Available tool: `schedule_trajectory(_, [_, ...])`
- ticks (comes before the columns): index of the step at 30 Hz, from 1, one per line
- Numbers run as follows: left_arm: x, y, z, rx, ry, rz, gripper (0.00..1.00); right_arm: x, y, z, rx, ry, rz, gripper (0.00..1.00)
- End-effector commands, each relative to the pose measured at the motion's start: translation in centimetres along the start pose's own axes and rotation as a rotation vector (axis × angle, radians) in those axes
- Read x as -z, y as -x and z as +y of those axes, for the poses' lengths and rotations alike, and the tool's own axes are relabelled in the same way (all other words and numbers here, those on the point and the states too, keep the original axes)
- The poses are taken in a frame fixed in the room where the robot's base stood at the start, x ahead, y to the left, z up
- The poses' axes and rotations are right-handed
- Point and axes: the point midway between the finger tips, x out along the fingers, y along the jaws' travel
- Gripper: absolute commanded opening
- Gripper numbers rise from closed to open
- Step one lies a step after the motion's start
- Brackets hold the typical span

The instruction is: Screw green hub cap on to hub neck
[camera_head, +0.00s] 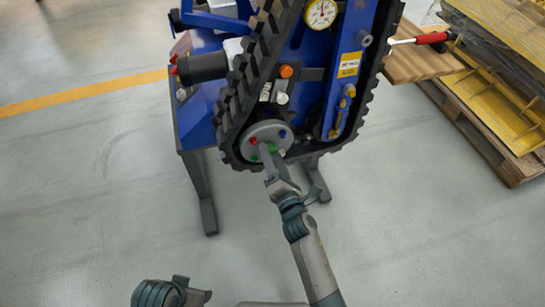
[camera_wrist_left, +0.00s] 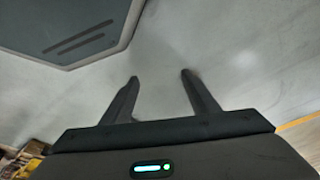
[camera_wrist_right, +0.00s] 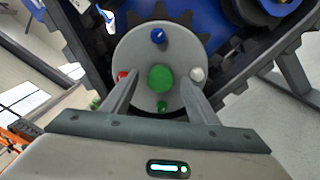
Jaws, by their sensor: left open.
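The round green hub cap (camera_wrist_right: 160,78) sits at the centre of the grey hub disc (camera_wrist_right: 140,55); the neck behind it is hidden. In the head view, part of the green cap (camera_head: 271,148) shows beside my right gripper (camera_head: 266,157), which reaches up to the hub. In the right wrist view, my right gripper (camera_wrist_right: 160,80) is open, one finger on each side of the cap, with visible gaps. My left gripper (camera_wrist_left: 158,76) is open and empty over the floor. It also shows low in the head view (camera_head: 197,289).
Small red (camera_wrist_right: 123,75), blue (camera_wrist_right: 158,36), white (camera_wrist_right: 197,74) and green (camera_wrist_right: 161,106) knobs ring the disc. A black toothed track (camera_head: 236,100) surrounds the blue carrier (camera_head: 317,75). Pallets (camera_head: 490,125) stand at right. The floor in front is clear.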

Motion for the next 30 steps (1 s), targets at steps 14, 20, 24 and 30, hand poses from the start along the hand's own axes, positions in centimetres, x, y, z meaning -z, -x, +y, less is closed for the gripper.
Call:
schedule_trajectory(14, [1.1, 0.5, 1.0, -0.022, -0.007, 0.054, 0.54, 0.1, 1.0, -0.1, 0.002, 0.000, 0.001, 0.54])
schedule_trajectory(20, [0.9, 0.6, 0.8, -0.018, -0.007, 0.045, 0.54, 0.1, 4.2, -0.1, 0.002, 0.001, 0.001, 0.54])
schedule_trajectory(24, [0.8, 0.4, 0.7, -0.015, -0.005, 0.039, 0.54, 0.1, 7.0, -0.1, 0.003, -0.001, 0.001, 0.54])
schedule_trajectory(30, [0.7, 0.1, 0.6, -0.015, -0.003, 0.040, 0.54, 0.1, 11.0, -0.2, 0.002, -0.001, 0.001, 0.54])
